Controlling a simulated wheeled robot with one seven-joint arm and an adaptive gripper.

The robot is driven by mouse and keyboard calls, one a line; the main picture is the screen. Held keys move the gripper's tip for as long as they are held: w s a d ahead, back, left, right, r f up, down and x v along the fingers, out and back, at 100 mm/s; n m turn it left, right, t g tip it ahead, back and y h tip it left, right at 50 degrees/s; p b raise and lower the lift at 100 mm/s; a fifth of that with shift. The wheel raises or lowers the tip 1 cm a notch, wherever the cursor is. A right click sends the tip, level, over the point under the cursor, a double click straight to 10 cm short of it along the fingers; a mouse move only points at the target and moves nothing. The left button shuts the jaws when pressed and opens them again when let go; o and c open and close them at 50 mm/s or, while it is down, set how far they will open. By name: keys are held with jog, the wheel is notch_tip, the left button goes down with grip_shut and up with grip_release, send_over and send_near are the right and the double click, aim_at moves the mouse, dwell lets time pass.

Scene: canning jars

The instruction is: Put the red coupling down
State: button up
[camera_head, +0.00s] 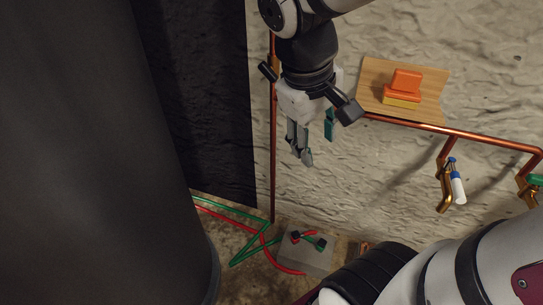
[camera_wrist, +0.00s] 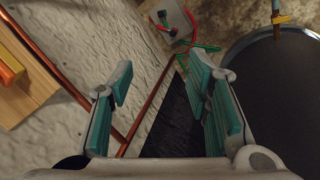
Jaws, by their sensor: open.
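A small red piece with a dark end, seemingly the red coupling (camera_head: 306,234), lies on a grey block (camera_head: 308,257) on the floor near the wall. It is too small to make out fully. Beside it lies a similar green piece (camera_head: 315,243). The block (camera_wrist: 174,17) shows at the top of the wrist view, with red and green parts on it. My gripper (camera_head: 317,144) hangs above the block, fingers pointing down and apart. Its teal pads (camera_wrist: 160,85) show nothing between them in the wrist view.
Red and green hoses (camera_head: 250,240) run along the floor. A vertical copper pipe (camera_head: 272,170) stands close to my gripper's left. A wooden board (camera_head: 436,88) with an orange item (camera_head: 404,82) and a pipe with a blue-white piece (camera_head: 457,184) are right. A large dark cylinder (camera_head: 100,150) fills the left.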

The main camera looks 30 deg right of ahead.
jog(key=s+a+y, duration=0.1)
jog(key=s+a, duration=0.4)
jog(key=s, duration=0.2)
jog(key=s+a+m+y, duration=0.1)
jog(key=s+a+y, duration=0.1)
jog(key=s+a, duration=0.2)
jog(key=s, duration=0.3)
jog(key=shift+a+r+g, duration=0.3)
jog(key=shift+a, duration=0.1)
notch_tip(320, 180, up, 33)
jog(key=t+p, duration=0.4)
jog(key=p, duration=2.7)
jog(key=shift+d+f, duration=0.2)
jog(key=shift+d, duration=0.1)
